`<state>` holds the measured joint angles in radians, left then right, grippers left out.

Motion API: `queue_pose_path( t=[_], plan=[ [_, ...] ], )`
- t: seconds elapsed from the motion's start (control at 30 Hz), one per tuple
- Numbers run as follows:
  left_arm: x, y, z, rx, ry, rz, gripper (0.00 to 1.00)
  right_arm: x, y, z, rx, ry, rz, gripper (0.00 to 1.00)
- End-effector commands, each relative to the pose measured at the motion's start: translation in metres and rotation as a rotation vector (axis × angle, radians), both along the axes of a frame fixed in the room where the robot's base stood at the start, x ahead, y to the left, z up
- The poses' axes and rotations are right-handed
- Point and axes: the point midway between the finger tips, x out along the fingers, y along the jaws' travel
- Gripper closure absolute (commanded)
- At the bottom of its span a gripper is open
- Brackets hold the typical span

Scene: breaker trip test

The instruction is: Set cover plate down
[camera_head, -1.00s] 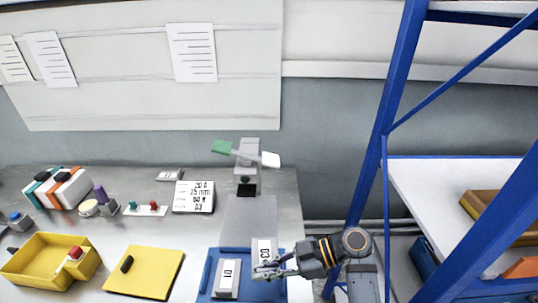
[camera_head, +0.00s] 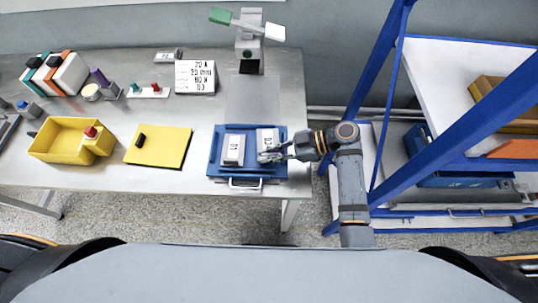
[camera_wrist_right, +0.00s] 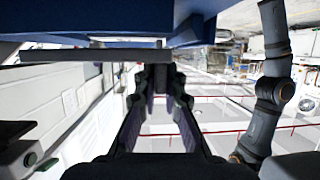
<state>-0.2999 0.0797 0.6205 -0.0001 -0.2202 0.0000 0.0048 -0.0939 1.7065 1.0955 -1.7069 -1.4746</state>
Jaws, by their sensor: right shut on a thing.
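A yellow plate (camera_head: 165,150) with a black handle (camera_head: 140,140) lies flat on the metal table, in the middle of the head view. It looks like the cover plate, and no gripper is at it. My right gripper (camera_head: 268,153) is shut at the near side of a grey-white labelled block (camera_head: 267,137) in a blue tray (camera_head: 251,165). A second such block (camera_head: 232,150) stands to its left. In the right wrist view, the fingers (camera_wrist_right: 160,72) reach toward a grey bar under a blue surface, and what they grip is hidden. My left gripper is out of view.
A yellow open box (camera_head: 62,142) with a red button stands left of the plate. A grey stand with a green and white crossbar (camera_head: 250,50) is behind the tray. A blue-framed shelf (camera_head: 387,110) stands close to the right of my right arm. Bare table surrounds the plate.

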Motion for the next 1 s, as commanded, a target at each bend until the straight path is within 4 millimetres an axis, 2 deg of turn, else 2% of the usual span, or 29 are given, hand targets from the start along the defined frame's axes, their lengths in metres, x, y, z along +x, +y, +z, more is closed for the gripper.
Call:
queue_pose_path(
  t=[0.07,0.17,0.57,0.6,0.73,0.77,1.0],
  plan=[
    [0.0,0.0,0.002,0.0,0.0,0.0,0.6,0.0,0.0,-0.013,0.0,0.004,-0.001,1.0],
    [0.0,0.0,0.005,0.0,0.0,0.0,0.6,0.0,0.0,-0.022,0.001,0.0,0.001,1.0],
    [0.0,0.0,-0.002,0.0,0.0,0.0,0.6,0.0,0.0,-0.03,0.0,-0.001,0.0,1.0],
    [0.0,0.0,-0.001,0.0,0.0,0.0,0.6,0.0,0.0,-0.029,0.0,-0.001,0.0,0.89],
    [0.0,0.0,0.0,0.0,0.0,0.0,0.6,0.0,0.0,-0.028,0.0,-0.001,0.0,0.71],
    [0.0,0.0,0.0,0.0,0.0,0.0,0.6,0.0,0.0,-0.028,0.0,-0.001,0.0,0.69],
    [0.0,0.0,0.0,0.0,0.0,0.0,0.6,0.0,0.0,-0.028,0.0,0.0,0.001,0.69]
  ],
)
